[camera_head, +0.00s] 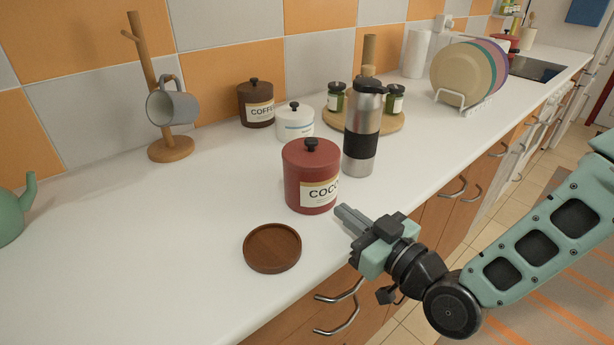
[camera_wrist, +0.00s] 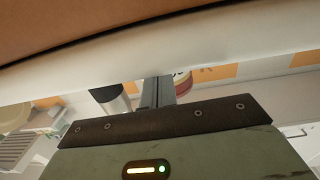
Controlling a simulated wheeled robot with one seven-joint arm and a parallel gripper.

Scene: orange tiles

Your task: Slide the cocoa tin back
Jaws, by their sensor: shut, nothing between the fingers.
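The cocoa tin (camera_head: 304,182) is a red canister with a black knob and a label partly reading "COCO". It stands upright near the front edge of the white counter in the head view. My gripper (camera_head: 344,213) is shut and empty, just in front of the tin's lower right side, at the counter's edge.
A steel flask (camera_head: 364,110) stands close behind the tin on the right. A white canister (camera_head: 294,126) and a brown coffee tin (camera_head: 250,92) stand behind it. A round wooden coaster (camera_head: 272,249) lies in front on the left.

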